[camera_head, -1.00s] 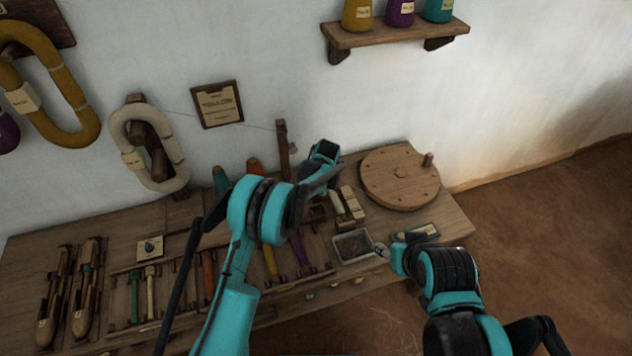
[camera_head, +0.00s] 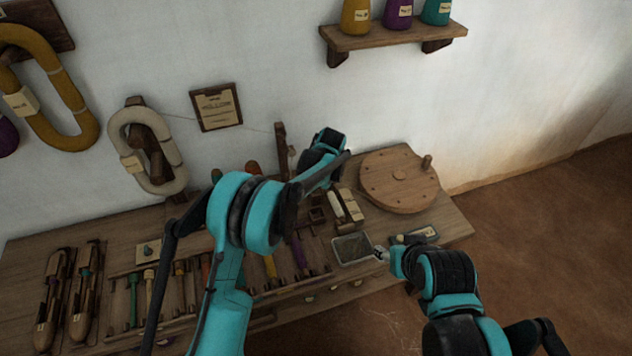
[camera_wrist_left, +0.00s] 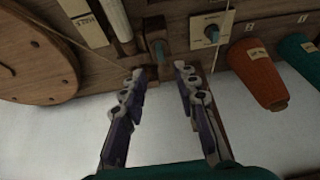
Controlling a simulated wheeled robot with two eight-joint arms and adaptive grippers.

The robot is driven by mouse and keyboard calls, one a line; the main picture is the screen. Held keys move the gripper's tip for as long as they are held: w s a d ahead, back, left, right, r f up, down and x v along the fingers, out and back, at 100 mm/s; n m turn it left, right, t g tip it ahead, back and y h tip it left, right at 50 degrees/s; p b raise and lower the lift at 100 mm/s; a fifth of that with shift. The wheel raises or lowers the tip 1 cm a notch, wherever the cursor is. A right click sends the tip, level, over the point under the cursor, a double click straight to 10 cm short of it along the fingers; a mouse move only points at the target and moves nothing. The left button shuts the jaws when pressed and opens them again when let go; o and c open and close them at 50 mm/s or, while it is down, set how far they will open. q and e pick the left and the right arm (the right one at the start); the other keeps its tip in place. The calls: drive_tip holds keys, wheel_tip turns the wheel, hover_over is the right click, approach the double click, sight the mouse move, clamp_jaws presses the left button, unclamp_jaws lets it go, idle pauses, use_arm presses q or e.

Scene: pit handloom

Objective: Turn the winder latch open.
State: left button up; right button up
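My left gripper (camera_head: 324,165) is over the back of the bench, left of the big wooden wheel (camera_head: 399,177). In the left wrist view the same gripper (camera_wrist_left: 160,70) is open and empty, its two fingers apart. A small wooden bracket with a grey-teal pin (camera_wrist_left: 160,48) is just beyond the fingertips, near their middle; it may be the winder latch, but I cannot tell for certain. I cannot tell whether the fingers touch it. The wheel's edge also shows in the wrist view (camera_wrist_left: 32,60). My right gripper (camera_head: 382,253) is low near the bench's front edge, its fingers too small to read.
A thin upright post (camera_head: 282,148) with a thread stands close to the left gripper. Cream blocks (camera_head: 347,206) and a small tray (camera_head: 353,247) lie nearby. In the wrist view, orange (camera_wrist_left: 258,72) and teal cones (camera_wrist_left: 302,62) stand to the right. A shelf (camera_head: 395,36) hangs above.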

use_arm(q)
drive_tip(key=shift+v, duration=1.9)
drive_tip(key=shift+a, duration=0.1)
drive_tip(key=s+a+r+m+t, duration=0.1)
drive_tip(key=s+a+r+m, duration=0.1)
drive_tip(key=s+a+r, duration=1.1)
drive_tip(key=s+a+m+t, duration=0.1)
drive_tip(key=s+a, duration=0.2)
drive_tip(key=s, duration=0.8)
drive_tip(key=s+a+t+h, duration=0.1)
drive_tip(key=s+a, duration=0.2)
drive_tip(key=s, duration=0.8)
drive_tip(key=shift+s+a+f+m, duration=0.15)
drive_tip(key=shift+a+f+m, duration=0.05)
drive_tip(key=shift+a+m, duration=0.2)
